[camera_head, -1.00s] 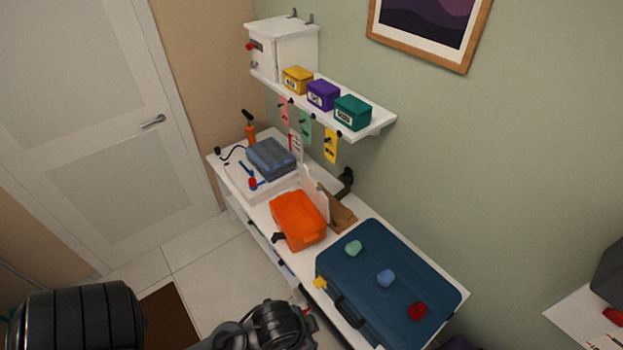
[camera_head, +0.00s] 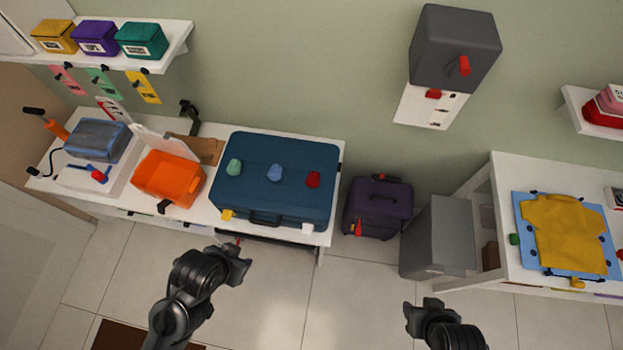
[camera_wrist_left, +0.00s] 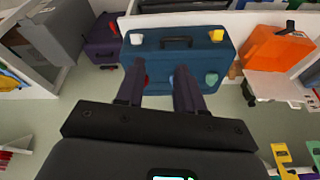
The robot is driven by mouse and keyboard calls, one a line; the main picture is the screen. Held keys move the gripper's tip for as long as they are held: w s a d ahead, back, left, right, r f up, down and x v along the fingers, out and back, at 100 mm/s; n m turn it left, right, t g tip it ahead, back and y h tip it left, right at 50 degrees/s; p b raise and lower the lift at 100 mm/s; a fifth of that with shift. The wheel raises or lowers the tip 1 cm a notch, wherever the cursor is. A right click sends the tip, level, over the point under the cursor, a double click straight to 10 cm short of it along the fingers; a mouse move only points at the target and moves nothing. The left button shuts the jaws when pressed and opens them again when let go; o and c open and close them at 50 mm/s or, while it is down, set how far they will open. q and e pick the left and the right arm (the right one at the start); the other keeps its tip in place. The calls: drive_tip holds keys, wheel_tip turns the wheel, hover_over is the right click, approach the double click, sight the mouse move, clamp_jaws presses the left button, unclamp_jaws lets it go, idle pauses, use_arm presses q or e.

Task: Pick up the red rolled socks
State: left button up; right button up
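The red rolled socks (camera_head: 313,179) are a small red bundle on top of the closed blue suitcase (camera_head: 292,206), toward its right end. In the left wrist view part of a red bundle (camera_wrist_left: 146,80) shows beside a finger. A blue bundle (camera_head: 275,173) and a green bundle (camera_head: 234,167) lie left of it on the lid. My left gripper (camera_head: 238,262) is open and empty, in front of the table and apart from the suitcase; its spread fingers show in the left wrist view (camera_wrist_left: 159,80). My right gripper (camera_head: 420,308) looks open and empty, over the floor at lower right.
An orange bin (camera_head: 168,178) stands left of the suitcase. A purple case (camera_head: 377,211) and grey bin (camera_head: 440,240) stand on the floor to the right. A table with a yellow shirt (camera_head: 567,236) is farther right. Floor between my arms is clear.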

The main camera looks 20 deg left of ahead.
use_arm(q)
drive_tip(key=shift+o, duration=0.3)
drive_tip(key=o, duration=0.4)
idle(0.3)
